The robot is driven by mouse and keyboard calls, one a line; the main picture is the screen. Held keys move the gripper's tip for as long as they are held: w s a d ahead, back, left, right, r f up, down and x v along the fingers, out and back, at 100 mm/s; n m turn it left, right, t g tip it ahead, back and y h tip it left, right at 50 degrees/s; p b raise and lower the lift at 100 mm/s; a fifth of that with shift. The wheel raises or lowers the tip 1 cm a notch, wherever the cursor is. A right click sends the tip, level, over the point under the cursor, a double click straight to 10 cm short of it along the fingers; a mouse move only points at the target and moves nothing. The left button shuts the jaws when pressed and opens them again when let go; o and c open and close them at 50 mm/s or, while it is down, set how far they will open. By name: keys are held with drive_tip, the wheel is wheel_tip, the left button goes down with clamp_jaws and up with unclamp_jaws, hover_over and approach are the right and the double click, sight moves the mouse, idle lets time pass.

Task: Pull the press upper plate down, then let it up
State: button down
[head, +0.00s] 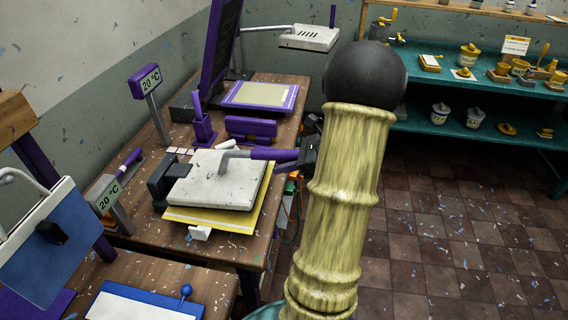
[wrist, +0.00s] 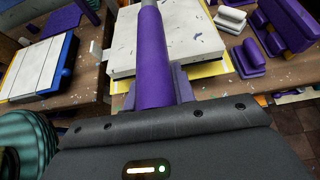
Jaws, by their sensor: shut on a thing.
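The press upper plate (head: 217,180) is a white slab lying low and nearly flat over a yellow base (head: 212,216) on the wooden table. A grey bent arm joins it to a purple handle (head: 274,154) pointing right. In the wrist view the white plate (wrist: 125,42) and the purple handle (wrist: 153,60) lie straight ahead. My gripper (head: 306,152) is at the outer end of the handle, shut on it. In the wrist view the handle runs down between the fingers (wrist: 155,98). My own arm hides part of the gripper in the head view.
A purple-framed screen (head: 260,95) and purple blocks (head: 250,128) stand behind the press. A blue-framed board (head: 150,303) lies on the nearer table.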

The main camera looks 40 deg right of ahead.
drive_tip(key=w+a+r+p, duration=0.1)
drive_tip(key=r+p, duration=0.1)
drive_tip(key=r, duration=0.1)
drive_tip(key=w+a+r+p, duration=0.1)
drive_tip(key=r+p, duration=0.2)
drive_tip(key=w+a+r+p, duration=0.1)
drive_tip(key=w+r+p, duration=0.1)
drive_tip(key=r, duration=0.1)
drive_tip(key=shift+a+r, duration=0.15)
drive_tip(key=shift+r, duration=0.1)
drive_tip(key=shift+w+a+r+p, duration=0.15)
drive_tip(key=shift+w+a+p, duration=0.1)
drive_tip(key=shift+p, duration=0.1)
drive_tip(key=shift+s+f, duration=0.1)
drive_tip(key=shift+f, duration=0.1)
drive_tip(key=shift+r, duration=0.1)
drive_tip(key=shift+r, duration=0.25)
drive_tip(key=w+a+r+p, duration=0.4)
drive_tip(key=w+r+p, duration=0.2)
drive_tip(key=r, duration=0.1)
drive_tip(key=shift+w+a, duration=0.35)
drive_tip(key=shift+a, duration=0.05)
